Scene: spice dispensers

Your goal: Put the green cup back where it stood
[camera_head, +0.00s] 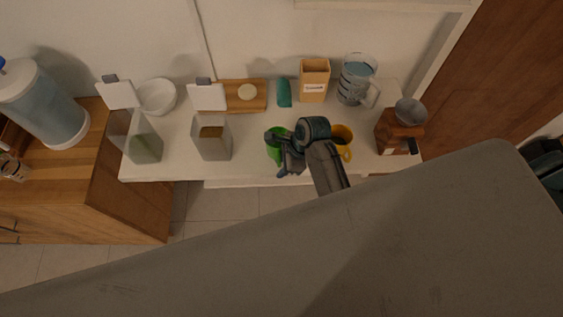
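The green cup (272,153) is at the front of the white counter, partly hidden by my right gripper. My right gripper (276,154) comes in from the right, over the cup. Its two fingers are spread apart, one across the cup's upper part and one near its front side. I cannot tell whether they touch the cup or whether it rests on the counter. My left gripper is not in view.
A yellow cup (343,136) stands close to the right, partly behind my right arm. Clear dispensers (213,149) stand left. A wooden box (314,77), a measuring jug (355,82) and a brown grinder (391,134) are behind and to the right.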

